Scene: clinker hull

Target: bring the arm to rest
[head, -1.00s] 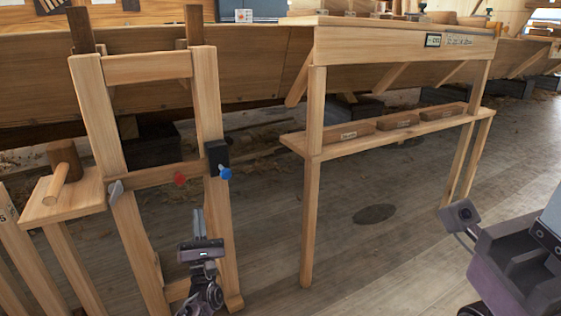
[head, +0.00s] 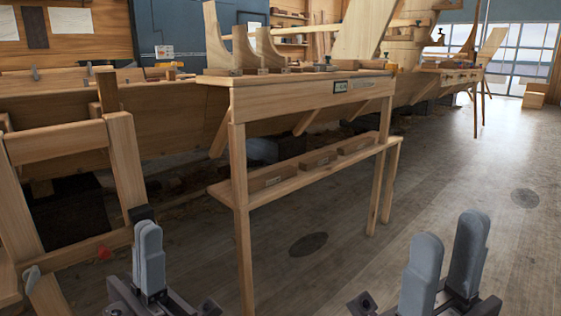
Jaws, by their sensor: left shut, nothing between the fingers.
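My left gripper (head: 149,262) is at the lower left of the head view. Its grey fingers are together and empty, pointing up in front of the wooden frame. My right gripper (head: 444,268) is at the lower right. Its two grey fingers stand apart with nothing between them, over the bare floor. Both grippers are clear of the workbench.
A wooden workbench (head: 300,92) stands in the middle, with several brown blocks on its lower shelf (head: 223,192). A wooden frame (head: 127,165) stands at the left. The planked hull (head: 60,102) runs behind. The floor (head: 455,165) on the right is open.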

